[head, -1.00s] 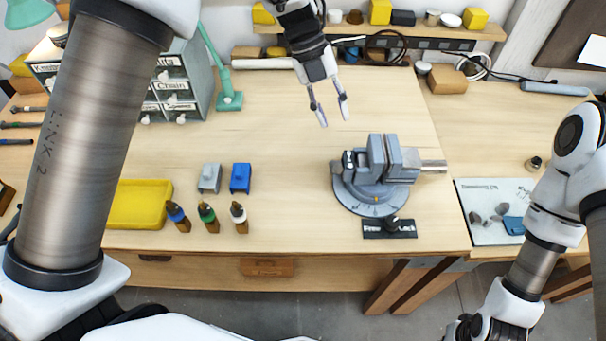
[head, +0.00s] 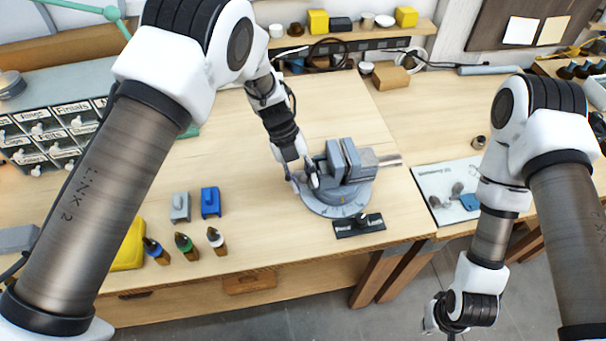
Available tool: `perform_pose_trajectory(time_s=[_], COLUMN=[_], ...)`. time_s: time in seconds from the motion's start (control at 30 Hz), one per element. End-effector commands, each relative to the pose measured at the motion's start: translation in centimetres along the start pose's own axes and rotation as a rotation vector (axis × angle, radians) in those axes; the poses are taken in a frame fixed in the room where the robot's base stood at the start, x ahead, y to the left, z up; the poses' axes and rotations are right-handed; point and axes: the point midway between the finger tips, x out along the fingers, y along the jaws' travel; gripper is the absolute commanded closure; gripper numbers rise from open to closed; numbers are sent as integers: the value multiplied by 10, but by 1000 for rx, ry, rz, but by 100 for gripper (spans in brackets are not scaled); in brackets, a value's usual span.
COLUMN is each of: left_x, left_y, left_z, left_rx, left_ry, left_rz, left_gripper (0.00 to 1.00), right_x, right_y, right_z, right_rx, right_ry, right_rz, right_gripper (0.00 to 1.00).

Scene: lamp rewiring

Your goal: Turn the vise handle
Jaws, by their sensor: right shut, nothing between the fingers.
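The grey vise (head: 350,160) stands on a round base near the front of the table, with its jaws upright and a bar out to the right. My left gripper (head: 305,185) points down at the vise's left end, where the handle was seen earlier. Its fingers look apart, one on each side of that end; the handle is hidden behind them, and I cannot tell whether they touch it. My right gripper (head: 432,322) is shut and empty, low in front of the table, away from the vise.
A black label plate with a knob (head: 358,225) lies in front of the vise. A pale mat (head: 447,190) with small parts lies to the right.

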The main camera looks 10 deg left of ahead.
Motion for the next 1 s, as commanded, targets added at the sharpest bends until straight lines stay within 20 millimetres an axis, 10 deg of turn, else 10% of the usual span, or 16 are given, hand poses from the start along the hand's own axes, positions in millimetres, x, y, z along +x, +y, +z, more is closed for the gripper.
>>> perform_pose_trajectory(time_s=[0.1, 0.2, 0.87, 0.9, 1.0], left_x=[0, 0, 5, 5, 5], left_y=[0, 0, 1, 1, 1], left_z=[0, 0, -3, -3, -3], left_rx=[0, 0, 32, 32, 32], left_ry=[0, 0, -121, -121, -120], left_rz=[0, -1, 10, 10, 10], left_gripper=[66, 100, 100, 67, 66], right_x=[1, 1, 11, 11, 11], right_y=[0, 0, 0, 0, 0], right_z=[0, 0, 0, 0, 0], right_rx=[0, 0, 0, 0, 0], right_ry=[0, 0, 0, 0, 0], right_rz=[0, 0, 0, 0, 0], right_gripper=[100, 100, 100, 100, 100])
